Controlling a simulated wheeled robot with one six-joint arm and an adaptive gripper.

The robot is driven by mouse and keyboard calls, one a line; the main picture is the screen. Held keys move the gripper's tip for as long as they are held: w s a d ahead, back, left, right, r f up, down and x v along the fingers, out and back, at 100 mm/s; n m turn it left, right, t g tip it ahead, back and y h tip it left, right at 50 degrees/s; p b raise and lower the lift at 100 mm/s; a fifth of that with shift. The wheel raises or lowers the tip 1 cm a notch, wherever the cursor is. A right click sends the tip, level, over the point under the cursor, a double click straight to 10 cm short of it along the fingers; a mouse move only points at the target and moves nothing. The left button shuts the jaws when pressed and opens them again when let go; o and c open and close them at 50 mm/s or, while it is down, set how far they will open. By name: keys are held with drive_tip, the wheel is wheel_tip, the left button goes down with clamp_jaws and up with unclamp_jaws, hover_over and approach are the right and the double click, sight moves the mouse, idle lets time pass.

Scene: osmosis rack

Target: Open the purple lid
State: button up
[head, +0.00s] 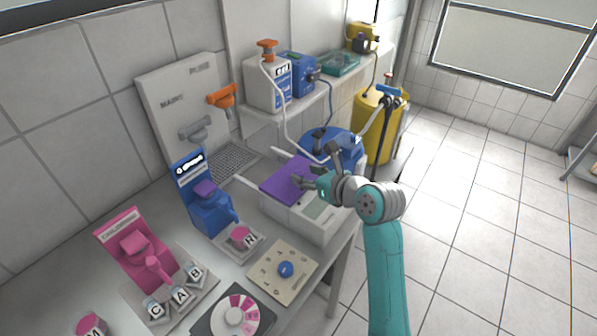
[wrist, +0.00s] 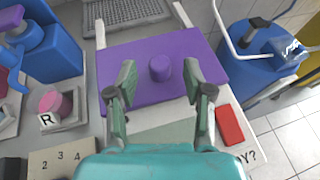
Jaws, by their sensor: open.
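The purple lid (head: 287,180) lies flat and closed on top of a white box-shaped device (head: 310,222) on the bench. In the wrist view the purple lid (wrist: 205,55) fills the middle, with a round purple knob (wrist: 160,68) standing up from it. My gripper (wrist: 160,82) is open, with one finger on each side of the knob and a gap on both sides. In the head view my gripper (head: 305,180) is over the lid; whether it touches the lid is hard to tell.
A blue dispenser (head: 207,205) and a pink dispenser (head: 135,255) stand to the left. A blue container (head: 345,150) and a yellow barrel (head: 372,125) are behind. A red block (wrist: 230,125) sits at the device's front right. Open floor lies to the right.

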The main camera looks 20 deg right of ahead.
sight(300, 173)
drive_tip(key=shift+x, duration=1.95)
drive_tip(key=shift+c, duration=0.2)
clamp_jaws()
